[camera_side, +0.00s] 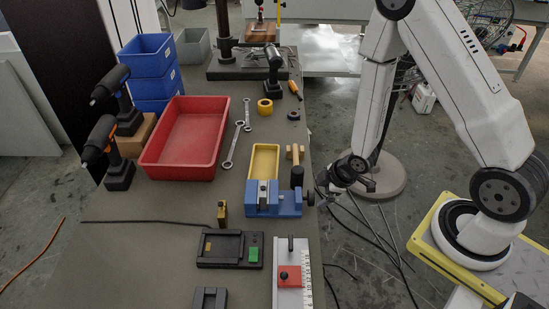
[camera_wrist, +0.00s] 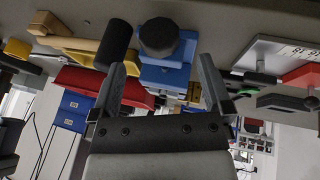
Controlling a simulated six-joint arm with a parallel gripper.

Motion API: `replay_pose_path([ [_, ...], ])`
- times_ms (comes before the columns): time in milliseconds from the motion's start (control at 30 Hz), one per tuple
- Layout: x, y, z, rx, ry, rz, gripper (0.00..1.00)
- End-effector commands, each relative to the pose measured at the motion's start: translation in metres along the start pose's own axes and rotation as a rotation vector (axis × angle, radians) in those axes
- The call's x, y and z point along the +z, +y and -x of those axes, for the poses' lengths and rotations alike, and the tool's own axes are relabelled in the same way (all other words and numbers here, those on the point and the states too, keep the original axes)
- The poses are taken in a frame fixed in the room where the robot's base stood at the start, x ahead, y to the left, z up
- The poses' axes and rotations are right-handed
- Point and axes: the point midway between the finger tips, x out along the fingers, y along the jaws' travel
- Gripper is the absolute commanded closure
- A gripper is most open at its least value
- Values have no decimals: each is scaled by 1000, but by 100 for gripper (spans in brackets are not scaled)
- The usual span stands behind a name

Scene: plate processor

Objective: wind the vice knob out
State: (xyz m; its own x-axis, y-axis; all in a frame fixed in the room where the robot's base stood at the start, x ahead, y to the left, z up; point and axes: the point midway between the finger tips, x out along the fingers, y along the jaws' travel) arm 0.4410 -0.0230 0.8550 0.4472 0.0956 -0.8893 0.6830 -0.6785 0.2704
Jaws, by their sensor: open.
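The blue vice (camera_side: 262,210) sits at the right edge of the bench in the side view, and its blue body also shows in the wrist view (camera_wrist: 176,76). Its dark round knob (camera_side: 310,198) points right, towards my arm. In the wrist view the black knob (camera_wrist: 158,38) appears face-on, slightly above the gap between my fingertips. My gripper (camera_side: 324,190) is just right of the knob. In the wrist view my gripper (camera_wrist: 162,62) is open and empty, with one finger on each side of the gap. I cannot tell how far the fingertips are from the knob.
A yellow tray (camera_side: 276,148) and red bin (camera_side: 150,158) are behind. A ruler fixture (camera_side: 307,285) lies in front.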

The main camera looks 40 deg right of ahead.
Motion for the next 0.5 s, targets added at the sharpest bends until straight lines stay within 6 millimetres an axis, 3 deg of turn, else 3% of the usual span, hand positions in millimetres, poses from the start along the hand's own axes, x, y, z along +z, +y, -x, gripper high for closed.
replay_pose_path([
  [200,0,0,14,-1,0,1,0],
  [500,0,-1,18,-2,-1,2,0],
])
